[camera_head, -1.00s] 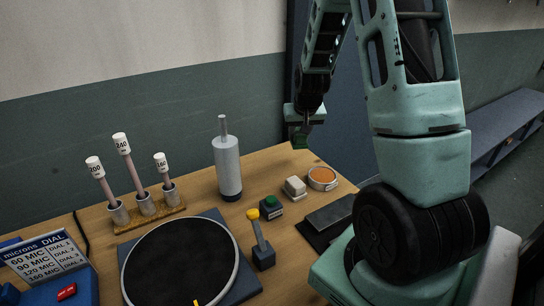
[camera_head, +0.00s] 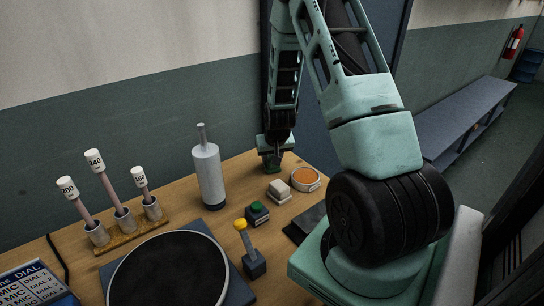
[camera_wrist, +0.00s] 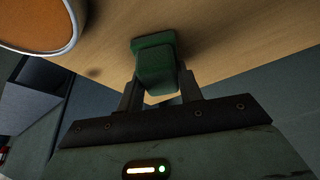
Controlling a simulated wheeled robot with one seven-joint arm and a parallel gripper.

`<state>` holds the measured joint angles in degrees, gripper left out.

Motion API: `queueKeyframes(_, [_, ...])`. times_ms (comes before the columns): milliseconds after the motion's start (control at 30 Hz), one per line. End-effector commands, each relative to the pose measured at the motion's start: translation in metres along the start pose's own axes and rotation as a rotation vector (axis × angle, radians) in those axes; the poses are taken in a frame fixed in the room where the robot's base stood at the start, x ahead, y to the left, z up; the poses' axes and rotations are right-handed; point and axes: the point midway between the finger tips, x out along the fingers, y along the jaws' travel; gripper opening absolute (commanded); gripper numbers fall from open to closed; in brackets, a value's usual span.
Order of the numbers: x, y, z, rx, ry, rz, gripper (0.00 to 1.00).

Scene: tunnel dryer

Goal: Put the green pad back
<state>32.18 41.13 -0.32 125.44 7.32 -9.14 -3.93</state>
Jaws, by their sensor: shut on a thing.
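The green pad (camera_head: 270,161) is a small green block with a wider base, held by my gripper (camera_head: 274,149) near the back edge of the wooden table. In the wrist view the pad (camera_wrist: 155,62) sits between the two dark fingers of my gripper (camera_wrist: 160,88), with its wider end toward the table top. The gripper is shut on it. The pad is low over the table; whether its base touches the wood I cannot tell.
An orange-filled round dish (camera_head: 305,179) and a pale block (camera_head: 279,190) stand close by. Nearby are a box with a green top (camera_head: 257,214), a grey bottle (camera_head: 208,175), a yellow-topped lever (camera_head: 248,248) and a dark disc (camera_head: 170,275). Wood around the pad is clear.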

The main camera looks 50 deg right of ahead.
Motion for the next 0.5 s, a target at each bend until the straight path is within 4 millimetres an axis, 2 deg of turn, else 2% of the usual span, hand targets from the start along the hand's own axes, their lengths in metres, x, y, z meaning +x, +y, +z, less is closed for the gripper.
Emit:
queueKeyframes(367, [0.0048, 0.0001, 0.0016, 0.0, 0.001, 0.0, 0.11])
queueKeyframes(400, [0.0032, 0.0001, 0.0009, 0.0, 0.001, 0.0, 0.47])
queueKeyframes(433, [0.0031, 0.0001, 0.0009, 0.0, 0.001, 0.0, 0.55])
queueKeyframes(500, [0.003, 0.0001, 0.0009, 0.0, 0.001, 0.0, 0.58])
